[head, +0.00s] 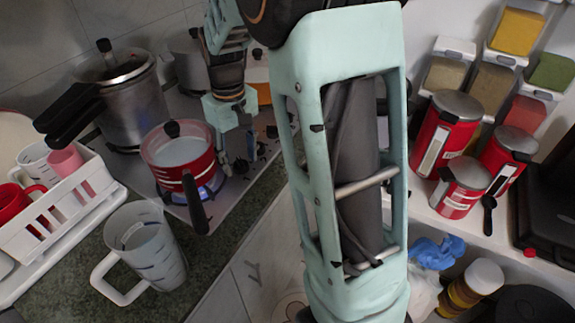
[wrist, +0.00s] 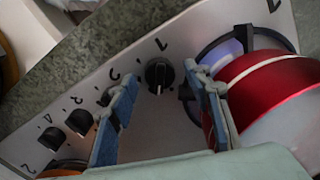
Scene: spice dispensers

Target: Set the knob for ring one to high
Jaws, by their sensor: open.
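The knob for ring one (wrist: 159,76) is black and round with a raised grip bar, beside the printed "1" on the light stove panel. In the wrist view its bar looks roughly upright in the picture. My gripper (wrist: 162,72) is open, with one blue-grey finger to either side of this knob and visible gaps between. I cannot tell whether the fingertips are at the knob's height. In the head view my gripper (head: 238,168) hangs by the stove's right edge, and the knob cannot be made out there.
More black knobs (wrist: 79,122) line the panel to the left. A red pot (wrist: 275,95) stands close right of my gripper; it also shows in the head view (head: 180,172) over a blue-glowing burner (head: 210,188). A pressure cooker (head: 135,105) stands behind.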

